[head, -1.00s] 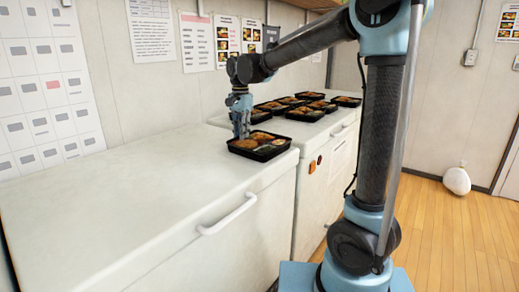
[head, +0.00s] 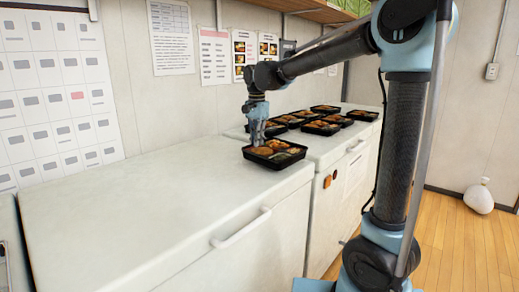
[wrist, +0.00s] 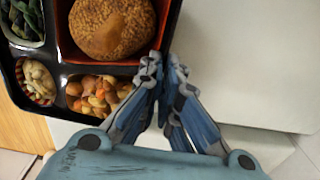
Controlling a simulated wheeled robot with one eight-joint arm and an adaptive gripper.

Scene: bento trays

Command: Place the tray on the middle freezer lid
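A black bento tray (head: 281,164) with compartments of food is at the right end of the middle freezer lid (head: 150,190), near its front right corner, in the head view. My gripper (head: 256,143) comes down on the tray's left edge. In the wrist view the gripper's fingertips (wrist: 163,66) are closed together on the rim of the tray (wrist: 173,20). A round brown patty, nuts and greens show inside. I cannot tell whether the tray's bottom touches the lid or hangs slightly above it.
Several similar filled trays (head: 322,129) stand on the right freezer (head: 345,147), just beyond a narrow gap. The middle lid is bare to the left. A handle (head: 242,229) juts from its front. Another freezer (head: 10,245) edges in at far left. The wall stands behind.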

